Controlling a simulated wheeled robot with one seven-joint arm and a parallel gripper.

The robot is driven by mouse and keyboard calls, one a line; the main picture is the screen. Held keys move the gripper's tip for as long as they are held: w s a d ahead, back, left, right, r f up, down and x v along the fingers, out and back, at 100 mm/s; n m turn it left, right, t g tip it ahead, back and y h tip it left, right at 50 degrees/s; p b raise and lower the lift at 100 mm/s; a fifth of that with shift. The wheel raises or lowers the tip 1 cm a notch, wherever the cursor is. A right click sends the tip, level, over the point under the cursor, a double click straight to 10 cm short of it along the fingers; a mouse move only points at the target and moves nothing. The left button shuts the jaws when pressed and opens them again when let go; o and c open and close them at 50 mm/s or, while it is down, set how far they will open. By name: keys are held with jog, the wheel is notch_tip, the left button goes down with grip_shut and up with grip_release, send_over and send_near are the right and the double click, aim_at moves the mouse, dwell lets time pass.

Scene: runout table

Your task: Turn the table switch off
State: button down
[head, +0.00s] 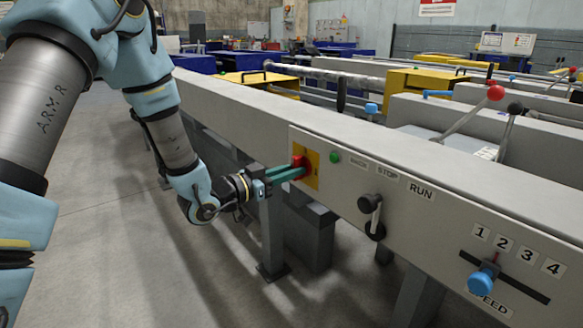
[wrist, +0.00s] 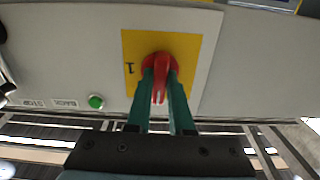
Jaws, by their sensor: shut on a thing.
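The table switch is a red rotary knob (head: 298,162) on a yellow plate (head: 312,170) at the left end of the grey panel. In the wrist view the red knob (wrist: 160,75) sits on the yellow plate (wrist: 190,48), with a "1" mark beside it. My gripper (head: 292,173) reaches the knob from the left. Its green fingers are shut on the knob's handle, one on each side, as the wrist view shows (wrist: 161,85). Part of the knob is hidden by the fingers.
A green button (head: 335,157) lies right of the switch. A black lever (head: 370,206) sits under the BACK, STOP and RUN labels, and a blue slider knob (head: 481,280) under numbers 1 to 4. Red-tipped (head: 495,93) and black-tipped levers stand above the table. Floor at left is clear.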

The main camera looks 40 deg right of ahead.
jog(key=shift+f+n, duration=0.1)
jog(key=shift+n, duration=0.2)
jog(key=c, duration=0.8)
grip_release()
jog(key=a, duration=1)
jog(key=shift+w+a, duration=0.3)
jog(key=shift+a, duration=0.1)
